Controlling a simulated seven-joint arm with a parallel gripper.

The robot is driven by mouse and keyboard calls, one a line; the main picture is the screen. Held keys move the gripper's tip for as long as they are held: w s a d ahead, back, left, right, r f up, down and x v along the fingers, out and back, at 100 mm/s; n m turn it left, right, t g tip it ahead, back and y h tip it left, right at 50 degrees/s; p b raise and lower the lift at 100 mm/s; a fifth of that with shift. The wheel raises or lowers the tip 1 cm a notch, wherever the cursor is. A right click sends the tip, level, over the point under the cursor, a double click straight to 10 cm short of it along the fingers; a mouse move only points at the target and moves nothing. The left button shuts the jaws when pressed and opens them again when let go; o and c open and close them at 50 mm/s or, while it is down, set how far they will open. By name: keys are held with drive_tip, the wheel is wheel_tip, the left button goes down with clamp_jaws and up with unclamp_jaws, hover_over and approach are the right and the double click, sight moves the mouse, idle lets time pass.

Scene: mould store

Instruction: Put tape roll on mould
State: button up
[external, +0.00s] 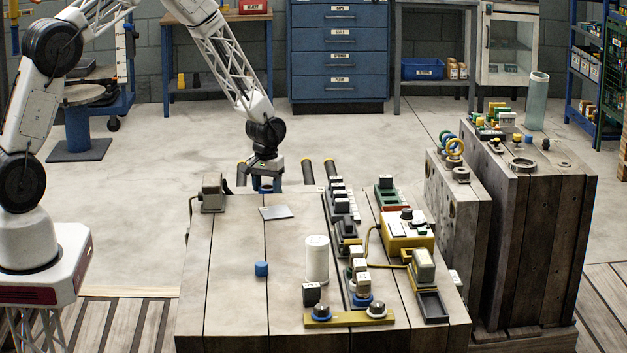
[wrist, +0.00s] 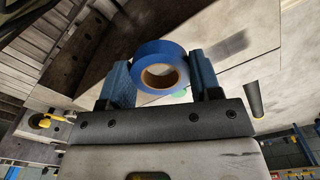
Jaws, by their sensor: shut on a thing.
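The blue tape roll (wrist: 160,53) with a tan cardboard core sits between the two blue fingers of my gripper (wrist: 161,85) in the wrist view. The fingers are shut on its sides. In the external view my gripper (external: 266,185) points down at the back edge of the plank-topped block (external: 225,285); the roll is small and partly hidden there. I cannot tell for sure which block is the mould; two more wooden blocks, a tall one (external: 530,240) and a lower one (external: 455,215), stand at the right.
A grey plate (external: 276,212), a blue cylinder (external: 261,268) and a white cylinder (external: 317,259) stand or lie on the near block. Several switches and a yellow control box (external: 407,232) crowd its right side. Its left front is mostly clear. Dark posts (external: 308,172) rise behind it.

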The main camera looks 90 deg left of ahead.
drive_tip(key=shift+w+a, duration=0.1)
idle(0.3)
drive_tip(key=w+a, duration=0.3)
drive_tip(key=w, duration=0.1)
drive_tip(key=w+a+f, duration=0.1)
drive_tip(key=w+a, duration=0.2)
drive_tip(key=w, duration=0.1)
drive_tip(key=w+a, duration=0.3)
drive_tip(key=w, duration=0.2)
drive_tip(key=shift+f, duration=0.25)
drive_tip(key=shift+f, duration=0.1)
drive_tip(key=shift+f, duration=1.65)
drive_tip(key=shift+f, duration=0.15)
drive_tip(key=o, duration=0.9)
